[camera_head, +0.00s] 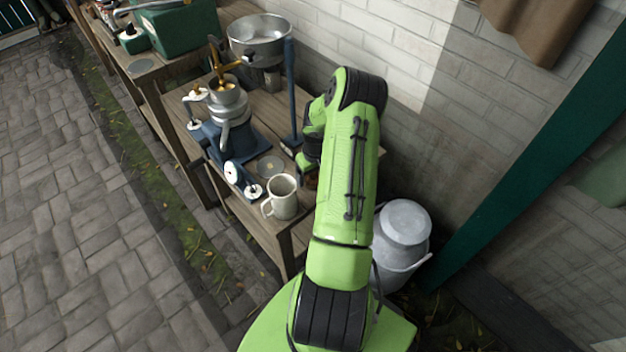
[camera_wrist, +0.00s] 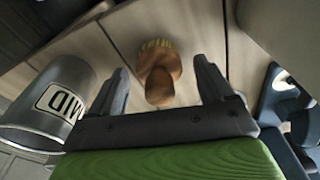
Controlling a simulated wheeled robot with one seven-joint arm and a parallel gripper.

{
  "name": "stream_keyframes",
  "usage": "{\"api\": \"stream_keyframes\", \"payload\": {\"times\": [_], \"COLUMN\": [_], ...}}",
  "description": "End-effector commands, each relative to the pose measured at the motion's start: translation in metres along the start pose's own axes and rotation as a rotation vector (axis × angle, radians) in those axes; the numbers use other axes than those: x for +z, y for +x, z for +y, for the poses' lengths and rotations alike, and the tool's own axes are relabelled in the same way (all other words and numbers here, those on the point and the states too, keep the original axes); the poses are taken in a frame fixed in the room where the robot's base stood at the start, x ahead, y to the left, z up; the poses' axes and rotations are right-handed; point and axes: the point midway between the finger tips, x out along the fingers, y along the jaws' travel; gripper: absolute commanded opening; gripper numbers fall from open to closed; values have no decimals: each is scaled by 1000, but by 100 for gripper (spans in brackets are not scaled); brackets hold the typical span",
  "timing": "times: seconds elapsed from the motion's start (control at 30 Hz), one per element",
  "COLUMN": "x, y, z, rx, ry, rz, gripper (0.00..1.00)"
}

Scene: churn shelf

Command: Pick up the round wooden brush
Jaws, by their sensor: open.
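The round wooden brush (camera_wrist: 160,68) shows in the wrist view as a brown wooden knob with yellowish bristles at its far edge. It is on the wooden shelf top, between and a little beyond the fingertips of my gripper (camera_wrist: 164,85). The fingers are open and stand on either side of it, with a visible gap on each side. In the head view my green arm hides most of the gripper and nearly all of the brush; a small dark brown patch (camera_head: 311,180) shows beside the arm.
A light mug (camera_head: 283,196) stands left of my arm on the wooden bench (camera_head: 262,218). A metal milk can (camera_head: 404,232) stands right of the arm. A labelled grey container (camera_wrist: 50,105) is close left in the wrist view.

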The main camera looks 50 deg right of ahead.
Motion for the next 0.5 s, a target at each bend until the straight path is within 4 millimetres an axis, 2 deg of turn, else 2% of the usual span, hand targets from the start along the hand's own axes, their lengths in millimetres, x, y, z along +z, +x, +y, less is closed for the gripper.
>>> {"api": "stream_keyframes", "payload": {"times": [0.07,0.4,0.5], "x": [0,0,0], "y": [-1,-1,-1], "z": [0,0,0], "rx": [0,0,0], "ry": [0,0,0], "rz": [0,0,0], "gripper": [79,27,16]}}
